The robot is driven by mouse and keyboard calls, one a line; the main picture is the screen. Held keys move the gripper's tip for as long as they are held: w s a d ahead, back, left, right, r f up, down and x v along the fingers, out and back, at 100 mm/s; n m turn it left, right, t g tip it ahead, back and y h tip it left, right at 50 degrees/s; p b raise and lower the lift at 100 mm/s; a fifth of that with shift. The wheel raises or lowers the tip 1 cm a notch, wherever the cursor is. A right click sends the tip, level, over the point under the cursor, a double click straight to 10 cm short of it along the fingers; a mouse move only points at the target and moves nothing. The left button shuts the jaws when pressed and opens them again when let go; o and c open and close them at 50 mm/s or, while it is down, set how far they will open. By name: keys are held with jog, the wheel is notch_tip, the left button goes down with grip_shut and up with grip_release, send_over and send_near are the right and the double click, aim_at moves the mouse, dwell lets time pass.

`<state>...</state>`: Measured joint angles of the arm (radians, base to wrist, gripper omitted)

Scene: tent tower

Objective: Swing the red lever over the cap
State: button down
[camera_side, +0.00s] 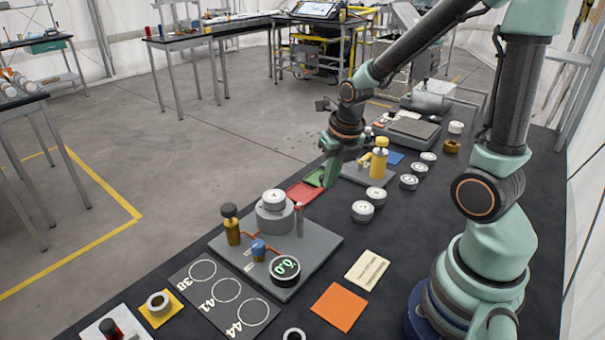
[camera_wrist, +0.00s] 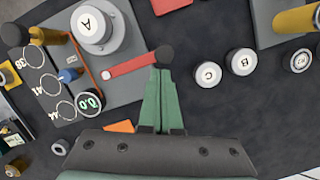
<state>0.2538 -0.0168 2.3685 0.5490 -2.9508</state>
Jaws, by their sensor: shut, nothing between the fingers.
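The red lever (camera_wrist: 133,65) shows clearly in the wrist view. It reaches from a small pivot beside the cap out to a dark round knob (camera_wrist: 165,54), pointing away from the cap. The white cap (camera_wrist: 90,25), marked A, sits on a round grey base; it also shows in the side view (camera_side: 273,197). The lever is not over the cap. My gripper (camera_wrist: 163,78) is shut and empty, its fingertips close to the knob; I cannot tell whether they touch. In the side view my gripper (camera_side: 328,185) points down, right of the cap; the lever is hard to make out there.
White pucks (camera_wrist: 240,62) and another yellow bottle (camera_side: 379,160) stand to the right. Dark table is clear between the plate and the pucks.

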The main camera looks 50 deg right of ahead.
jog(key=shift+w+d, duration=0.15)
jog(key=shift+w, duration=0.4)
dwell(0.4)
jog(key=shift+w+d, duration=0.1)
jog(key=shift+w, duration=0.75)
jog(key=w+a+n, duration=0.1)
jog(key=w+a, duration=0.2)
jog(key=w, duration=0.3)
jog(key=shift+w+a, duration=0.15)
jog(key=shift+w, duration=0.15)
dwell(0.5)
